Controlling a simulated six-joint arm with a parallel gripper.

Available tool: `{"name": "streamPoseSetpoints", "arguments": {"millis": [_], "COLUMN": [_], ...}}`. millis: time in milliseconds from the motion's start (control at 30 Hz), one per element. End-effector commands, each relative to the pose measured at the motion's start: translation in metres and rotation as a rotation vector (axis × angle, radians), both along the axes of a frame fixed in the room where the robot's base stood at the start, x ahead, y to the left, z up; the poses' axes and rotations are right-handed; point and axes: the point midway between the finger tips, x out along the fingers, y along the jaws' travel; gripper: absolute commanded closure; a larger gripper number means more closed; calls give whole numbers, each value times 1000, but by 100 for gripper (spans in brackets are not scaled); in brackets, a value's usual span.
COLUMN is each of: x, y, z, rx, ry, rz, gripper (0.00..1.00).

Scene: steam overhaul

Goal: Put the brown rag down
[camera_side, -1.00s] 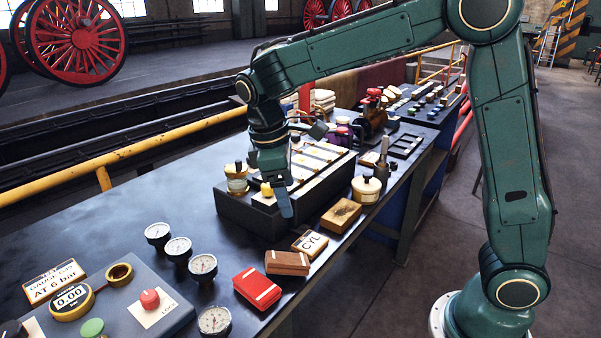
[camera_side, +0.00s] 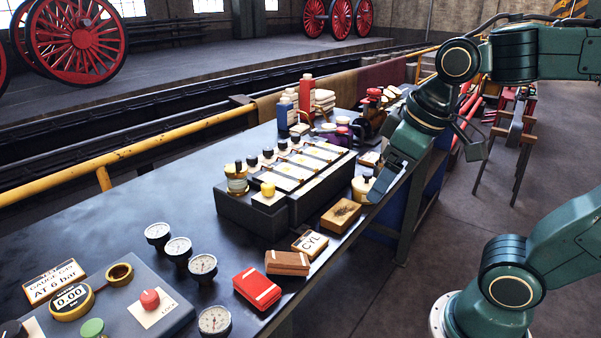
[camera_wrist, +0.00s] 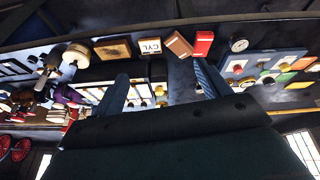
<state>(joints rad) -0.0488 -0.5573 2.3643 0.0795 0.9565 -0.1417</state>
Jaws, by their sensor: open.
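The brown rag (camera_side: 287,262) lies folded on the dark bench near its front edge, between the red rag (camera_side: 257,287) and the CYL sign (camera_side: 310,243). In the wrist view the brown rag (camera_wrist: 179,45) lies beyond the fingertips, beside the red rag (camera_wrist: 203,43). My gripper (camera_side: 382,182) is to the right of the brown rag in the side view, near the bench's front edge and apart from the rag. In the wrist view my gripper (camera_wrist: 163,82) has its two fingers wide apart, with nothing held between them.
A dark stepped rack (camera_side: 262,215) with pale labelled blocks stands behind the rags. A wooden box (camera_side: 341,215) and a cream round tin (camera_side: 364,187) sit near the gripper. Several gauges (camera_side: 202,266) stand left of the rags. The bench's left back area is clear.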

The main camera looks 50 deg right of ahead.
Motion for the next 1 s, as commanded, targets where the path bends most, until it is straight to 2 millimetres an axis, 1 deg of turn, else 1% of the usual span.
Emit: {"name": "streamPoseSetpoints", "arguments": {"millis": [33,100,200,300,433,733,800,1000], "x": [-9,-18,-28,-34,-37,-37,-37,-37], "y": [0,0,2,3,4,4,4,4], "z": [-1,-4,-7,-10,-11,-11,-11,-11], "rx": [14,34,55,69,77,77,77,77], "ry": [-27,-56,-87,-107,-116,-115,-115,-115], "rz": [-21,-47,-73,-91,-100,-99,-99,-99], "gripper": [24,24,24,24,24,24,20,20]}}
